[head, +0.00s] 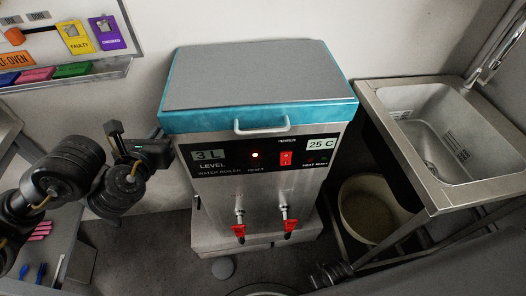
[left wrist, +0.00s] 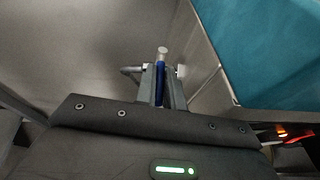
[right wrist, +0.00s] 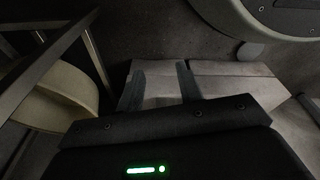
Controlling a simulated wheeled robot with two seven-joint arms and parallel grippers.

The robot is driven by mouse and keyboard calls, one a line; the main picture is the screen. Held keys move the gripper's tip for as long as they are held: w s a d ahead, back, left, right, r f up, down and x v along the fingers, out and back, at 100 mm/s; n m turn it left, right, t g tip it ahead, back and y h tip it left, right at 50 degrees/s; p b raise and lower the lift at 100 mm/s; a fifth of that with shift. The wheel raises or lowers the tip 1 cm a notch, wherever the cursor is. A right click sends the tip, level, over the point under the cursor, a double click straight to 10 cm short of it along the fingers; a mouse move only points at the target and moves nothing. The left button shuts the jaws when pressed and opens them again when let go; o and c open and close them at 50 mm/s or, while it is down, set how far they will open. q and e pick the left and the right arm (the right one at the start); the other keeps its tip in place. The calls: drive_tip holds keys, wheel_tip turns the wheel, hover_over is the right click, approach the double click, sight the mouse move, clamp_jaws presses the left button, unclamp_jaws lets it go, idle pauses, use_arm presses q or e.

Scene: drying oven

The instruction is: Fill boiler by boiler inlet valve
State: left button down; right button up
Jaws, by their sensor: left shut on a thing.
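The water boiler (head: 255,175) has a teal and grey lid and a steel front. Its displays read 3 L for level and 25 C, and a red light is lit. Two red-handled taps (head: 239,229) (head: 287,222) are on its lower front. My left gripper (left wrist: 161,75) is at the boiler's left side, shut on the blue handle of the inlet valve (left wrist: 161,62). In the head view this valve is hidden. My right gripper (right wrist: 160,80) is open and empty, low near the boiler's pale base (right wrist: 215,85).
A steel sink (head: 450,130) stands at the right, with a round pale bin (head: 370,208) beneath its left side. A wall board (head: 75,35) with coloured labels hangs at upper left. A bench (head: 45,245) with small pink and blue items is at lower left.

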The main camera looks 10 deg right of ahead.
use_arm(q)
drive_tip(key=p, duration=0.1)
drive_tip(key=n+y+p, duration=0.1)
drive_tip(key=shift+d+r+y+p, duration=0.15)
drive_tip(key=shift+d+y+p, duration=0.1)
drive_tip(key=shift+y+p, duration=0.1)
drive_tip(key=c, duration=1.4)
unclamp_jaws()
use_arm(e)
drive_tip(key=s+d+f, duration=0.3)
drive_tip(key=s+f, duration=0.3)
drive_tip(key=shift+s+f+g, duration=0.15)
drive_tip(key=shift+f+g, duration=0.05)
drive_tip(key=shift+g, duration=0.1)
drive_tip(key=shift+d, duration=0.1)
